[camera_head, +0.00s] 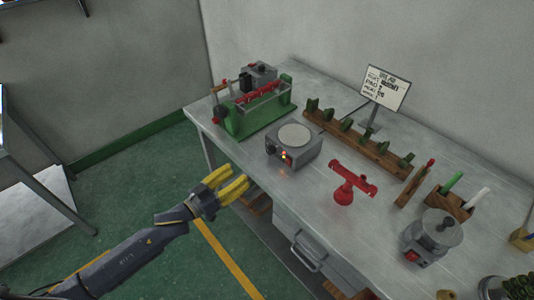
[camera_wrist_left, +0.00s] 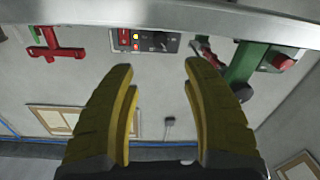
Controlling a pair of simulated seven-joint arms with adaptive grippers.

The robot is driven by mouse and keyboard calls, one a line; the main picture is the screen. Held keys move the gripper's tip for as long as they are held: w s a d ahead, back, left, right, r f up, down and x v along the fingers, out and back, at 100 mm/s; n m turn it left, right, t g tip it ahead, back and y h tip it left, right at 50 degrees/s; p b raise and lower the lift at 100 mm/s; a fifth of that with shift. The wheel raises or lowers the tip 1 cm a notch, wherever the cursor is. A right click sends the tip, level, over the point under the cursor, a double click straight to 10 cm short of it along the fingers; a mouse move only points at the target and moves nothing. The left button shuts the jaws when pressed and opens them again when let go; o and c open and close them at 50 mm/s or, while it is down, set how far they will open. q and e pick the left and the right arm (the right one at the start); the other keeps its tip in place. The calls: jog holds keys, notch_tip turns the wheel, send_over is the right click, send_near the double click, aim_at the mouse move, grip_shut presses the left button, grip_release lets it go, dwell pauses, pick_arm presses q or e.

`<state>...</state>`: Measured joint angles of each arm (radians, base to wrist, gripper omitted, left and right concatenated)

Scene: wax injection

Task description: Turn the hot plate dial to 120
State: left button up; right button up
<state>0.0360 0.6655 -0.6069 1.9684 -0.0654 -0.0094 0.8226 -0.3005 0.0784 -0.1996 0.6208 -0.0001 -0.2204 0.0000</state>
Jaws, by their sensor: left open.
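The hot plate (camera_head: 308,150) is a grey box with a round pale top, near the front edge of the table. Its front panel has a red switch and lit lamps. In the left wrist view the hot plate (camera_wrist_left: 150,48) shows its panel with a dark dial (camera_wrist_left: 171,44) beside the lamps; the dial's setting is too small to read. My left gripper (camera_head: 236,183) has yellow fingers and is open and empty, in front of the table edge and apart from the hot plate. It also shows in the left wrist view (camera_wrist_left: 160,70). My right gripper is not in view.
A green machine (camera_head: 243,122) stands left of the hot plate, and a red stand (camera_head: 346,190) stands to its right. A wooden rack (camera_head: 365,145) lies behind. A grey pot (camera_head: 436,230) stands at the right. A drawer handle (camera_head: 306,258) juts out under the table (camera_head: 290,187).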

aim_at(268, 153)
pick_arm(q)
jog(key=x, duration=1.3)
jog(key=shift+w+d, duration=0.25)
jog(key=shift+d, duration=0.05)
jog(key=shift+c, duration=0.3)
grip_shut()
